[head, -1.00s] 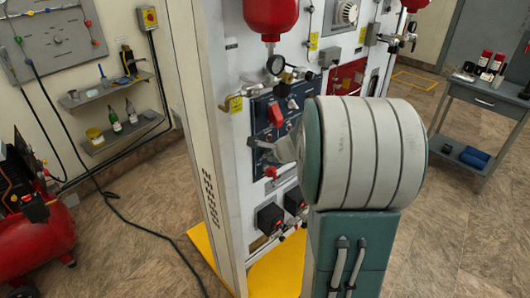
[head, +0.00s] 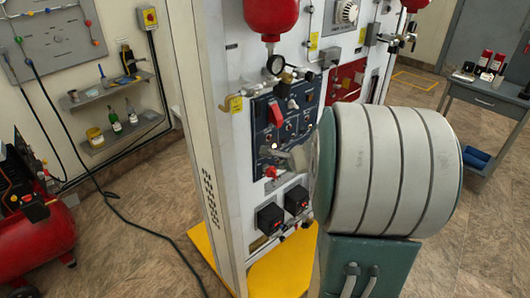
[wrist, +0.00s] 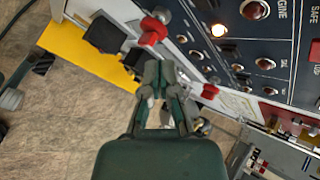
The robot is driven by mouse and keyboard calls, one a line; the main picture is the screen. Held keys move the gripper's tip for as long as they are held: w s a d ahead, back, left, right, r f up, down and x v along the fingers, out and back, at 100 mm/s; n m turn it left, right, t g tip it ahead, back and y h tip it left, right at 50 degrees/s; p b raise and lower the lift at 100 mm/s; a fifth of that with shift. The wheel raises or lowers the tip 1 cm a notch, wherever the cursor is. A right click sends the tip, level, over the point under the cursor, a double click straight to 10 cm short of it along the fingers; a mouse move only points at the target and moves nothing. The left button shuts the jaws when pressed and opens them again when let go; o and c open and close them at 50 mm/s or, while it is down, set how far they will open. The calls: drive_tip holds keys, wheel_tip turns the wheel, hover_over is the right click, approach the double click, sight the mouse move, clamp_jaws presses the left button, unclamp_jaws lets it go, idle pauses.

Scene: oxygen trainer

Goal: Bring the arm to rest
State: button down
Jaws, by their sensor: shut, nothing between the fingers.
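My gripper (wrist: 159,72) shows in the wrist view with its grey fingers together and nothing between them. Behind the fingers are the dark blue control panel (wrist: 278,88) with a lit lamp, and red knobs (wrist: 152,31). In the head view, my gripper (head: 286,156) is a small grey shape in front of the lower part of the panel (head: 290,108). My large grey and green arm link hides much of it. I cannot tell the exact gap between fingers and panel.
The white cabinet (head: 208,130) stands close by on a yellow base (head: 205,240). A red tank (head: 270,15) hangs above the panel. A cart (head: 492,103) stands at right, a red compressor (head: 38,245) at left. The floor between is mostly clear, with a black hose (head: 150,228).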

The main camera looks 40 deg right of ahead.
idle(0.7)
drive_tip(key=s+a+r+n+g+y, duration=0.1)
drive_tip(key=s+a+r+n+y, duration=0.15)
drive_tip(key=a+n, duration=0.55)
drive_tip(key=s+a+r+n+y, duration=0.1)
drive_tip(key=a+r+n, duration=0.3)
drive_tip(key=a, duration=0.7)
drive_tip(key=s+a+r+n+g+h, duration=0.1)
drive_tip(key=s+a+n, duration=0.3)
drive_tip(key=s+n, duration=0.2)
drive_tip(key=s+a+r+n+g+h, duration=0.1)
drive_tip(key=s+a+n, duration=0.3)
drive_tip(key=s+n, duration=0.3)
drive_tip(key=shift+s+a, duration=0.15)
drive_tip(key=shift+s, duration=0.4)
drive_tip(key=shift+h, duration=0.25)
